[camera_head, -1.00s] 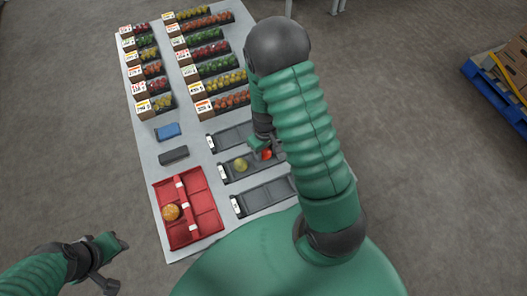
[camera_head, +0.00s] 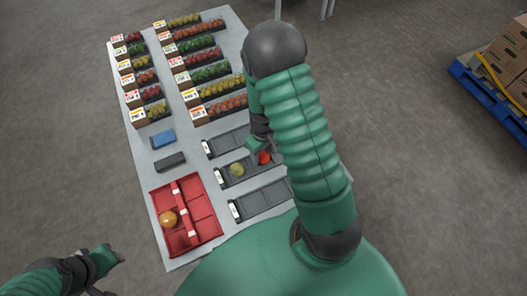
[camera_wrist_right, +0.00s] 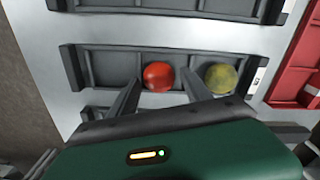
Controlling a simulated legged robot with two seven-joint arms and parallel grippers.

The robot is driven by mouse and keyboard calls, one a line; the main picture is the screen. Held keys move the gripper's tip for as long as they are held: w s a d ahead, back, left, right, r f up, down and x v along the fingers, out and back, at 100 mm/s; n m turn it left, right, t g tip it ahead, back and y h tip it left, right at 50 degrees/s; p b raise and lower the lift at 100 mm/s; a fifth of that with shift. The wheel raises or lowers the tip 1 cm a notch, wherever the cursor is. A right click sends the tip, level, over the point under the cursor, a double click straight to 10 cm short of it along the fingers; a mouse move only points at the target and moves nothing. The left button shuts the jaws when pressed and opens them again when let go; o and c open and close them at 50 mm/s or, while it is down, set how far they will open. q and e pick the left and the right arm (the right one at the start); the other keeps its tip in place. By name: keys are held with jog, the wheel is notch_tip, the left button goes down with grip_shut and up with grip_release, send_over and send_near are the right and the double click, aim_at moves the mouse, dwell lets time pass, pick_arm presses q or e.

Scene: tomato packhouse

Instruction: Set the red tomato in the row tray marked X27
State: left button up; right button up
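The red tomato (camera_head: 264,158) sits in the middle dark row tray (camera_head: 224,175), to the right of a yellow-green tomato (camera_head: 237,170). The right wrist view shows the red tomato (camera_wrist_right: 158,76) resting in a tray section, next to the yellow-green one (camera_wrist_right: 221,79). My right gripper (camera_wrist_right: 160,92) is open, with one finger on each side of the red tomato and a gap to both. In the head view my right gripper (camera_head: 259,146) is partly hidden by its arm. My left gripper (camera_head: 105,285) is low at the left, its fingers cut off. The tray marking is too small to read.
Empty row trays lie behind (camera_head: 213,150) and in front (camera_head: 238,210) of the middle one. A red divided crate (camera_head: 160,205) holds an orange tomato (camera_head: 168,218). Blue (camera_head: 162,139) and dark grey (camera_head: 170,161) boxes lie nearby. Filled, labelled tomato rows stand at the back.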

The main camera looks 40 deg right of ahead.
jog(key=shift+d+f, duration=0.15)
jog(key=shift+d, duration=0.2)
jog(key=shift+a+r+p, duration=0.25)
jog(key=shift+r+p, duration=0.7)
jog(key=shift+r, duration=0.25)
jog(key=shift+d+r+p, duration=0.1)
jog(key=shift+r+p, duration=0.55)
pick_arm(q)
notch_tip(320, 180, up, 3)
jog(key=shift+d+r, duration=0.1)
jog(key=shift+d, duration=0.05)
pick_arm(e)
jog(key=o, duration=0.5)
jog(key=shift+o, duration=0.2)
